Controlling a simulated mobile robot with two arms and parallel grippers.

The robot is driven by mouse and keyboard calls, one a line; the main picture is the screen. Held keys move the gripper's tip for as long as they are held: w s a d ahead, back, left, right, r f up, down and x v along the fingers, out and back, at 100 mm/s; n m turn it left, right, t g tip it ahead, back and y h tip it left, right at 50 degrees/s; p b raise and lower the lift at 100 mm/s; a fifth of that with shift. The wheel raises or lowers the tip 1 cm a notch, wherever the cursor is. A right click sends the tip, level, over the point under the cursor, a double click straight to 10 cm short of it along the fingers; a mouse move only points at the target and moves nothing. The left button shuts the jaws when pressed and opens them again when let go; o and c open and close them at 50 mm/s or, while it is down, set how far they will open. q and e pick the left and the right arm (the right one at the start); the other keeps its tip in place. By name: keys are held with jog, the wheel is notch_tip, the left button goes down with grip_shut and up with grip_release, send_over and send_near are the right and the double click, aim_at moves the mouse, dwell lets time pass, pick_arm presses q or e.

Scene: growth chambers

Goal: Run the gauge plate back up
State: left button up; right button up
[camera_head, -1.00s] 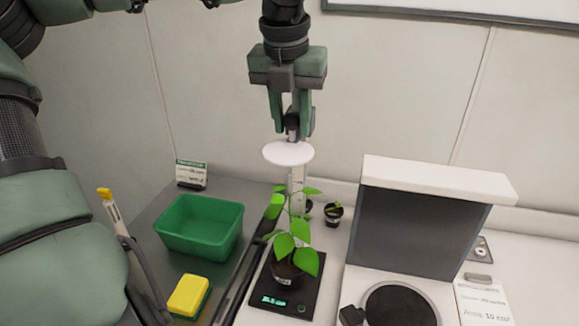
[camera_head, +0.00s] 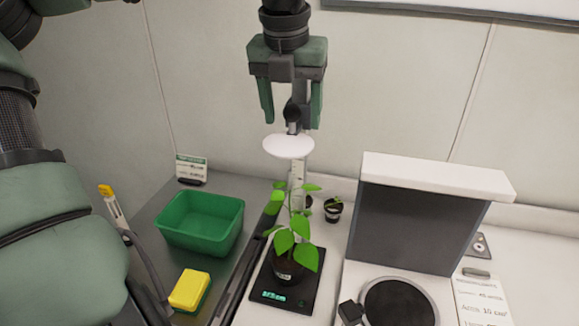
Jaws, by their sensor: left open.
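The gauge plate (camera_head: 288,147) is a white round disc on an upright scaled post (camera_head: 298,172), raised above a leafy potted plant (camera_head: 291,262). A dark knob (camera_head: 291,112) stands just above the plate. My left gripper (camera_head: 290,118) points down from the top, its fingers spread apart on either side of the knob, with a gap visible. The plant's pot stands on a black device with a lit green display (camera_head: 287,298). The leaves are below the plate. The lower part of the post is partly hidden by leaves. My right gripper is not in view.
A green bin (camera_head: 201,222) and a yellow sponge (camera_head: 190,289) are at the left on a grey surface. A large white-topped grey unit (camera_head: 425,215) stands at the right. A small pot (camera_head: 333,211) is behind the plant.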

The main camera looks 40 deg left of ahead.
aim_at(289, 140)
pick_arm(q)
jog(key=a+p+v, duration=0.1)
jog(key=p+v, duration=0.3)
jog(key=v, duration=0.3)
jog(key=shift+s+d+r+p, duration=0.15)
jog(key=shift+d+r+p, duration=0.3)
jog(key=shift+d, duration=0.1)
jog(key=shift+f, duration=0.1)
dwell(0.6)
